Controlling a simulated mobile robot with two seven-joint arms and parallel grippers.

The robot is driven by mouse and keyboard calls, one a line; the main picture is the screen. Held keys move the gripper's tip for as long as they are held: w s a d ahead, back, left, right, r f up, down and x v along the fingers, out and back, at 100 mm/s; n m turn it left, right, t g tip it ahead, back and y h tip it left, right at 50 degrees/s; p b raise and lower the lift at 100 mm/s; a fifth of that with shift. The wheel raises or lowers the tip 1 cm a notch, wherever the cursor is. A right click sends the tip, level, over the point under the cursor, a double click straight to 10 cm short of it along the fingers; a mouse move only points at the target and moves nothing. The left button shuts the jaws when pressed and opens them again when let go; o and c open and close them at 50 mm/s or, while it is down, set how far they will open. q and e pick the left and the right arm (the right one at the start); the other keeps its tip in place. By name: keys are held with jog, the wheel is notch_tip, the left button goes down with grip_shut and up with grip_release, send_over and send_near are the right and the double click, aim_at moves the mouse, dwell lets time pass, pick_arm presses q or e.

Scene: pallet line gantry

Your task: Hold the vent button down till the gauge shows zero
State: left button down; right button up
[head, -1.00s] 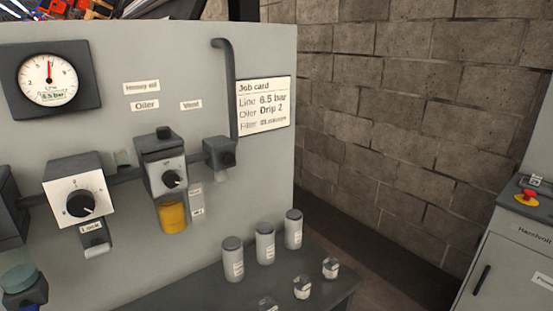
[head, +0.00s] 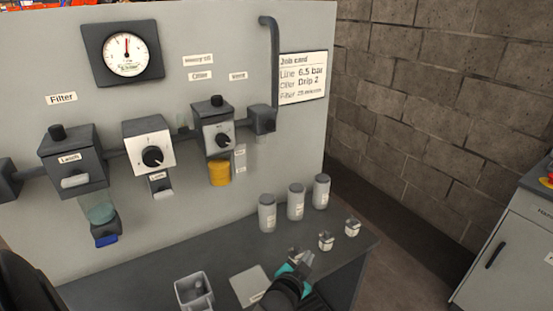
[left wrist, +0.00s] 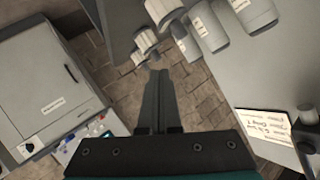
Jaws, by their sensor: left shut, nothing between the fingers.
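The round white gauge (head: 127,54) is on the grey panel; its red needle points nearly straight up, away from the low end of the scale. The Vent label (head: 238,76) is right of the gauge. Below it, a dark vent block (head: 262,120) sits at the foot of a bent pipe; I cannot clearly make out its button. My left gripper (head: 303,260) is low over the bench, well below the block and apart from it. In the left wrist view its fingers (left wrist: 157,78) are shut together and empty. My right gripper is not in view.
Several bottles (head: 296,202) and small jars (head: 326,241) stand on the dark bench near my left gripper. A grey open bin (head: 194,292) is at the front. The oiler (head: 213,130) and regulator (head: 150,148) project from the panel left of the vent block.

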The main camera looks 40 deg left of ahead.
pick_arm(q)
jog(key=w+a+r+t+y+p, duration=0.1)
jog(key=a+r, duration=0.1)
jog(key=r, duration=0.7)
jog(key=w+a+r+t+y+p, duration=0.1)
jog(key=a+r+t+y, duration=0.1)
jog(key=r, duration=0.8)
jog(key=w+a+r+t+y+p, duration=0.1)
jog(key=a+r+p, duration=0.1)
jog(key=r, duration=0.8)
jog(key=shift+a+n+t, duration=0.3)
jog(key=shift+a, duration=0.1)
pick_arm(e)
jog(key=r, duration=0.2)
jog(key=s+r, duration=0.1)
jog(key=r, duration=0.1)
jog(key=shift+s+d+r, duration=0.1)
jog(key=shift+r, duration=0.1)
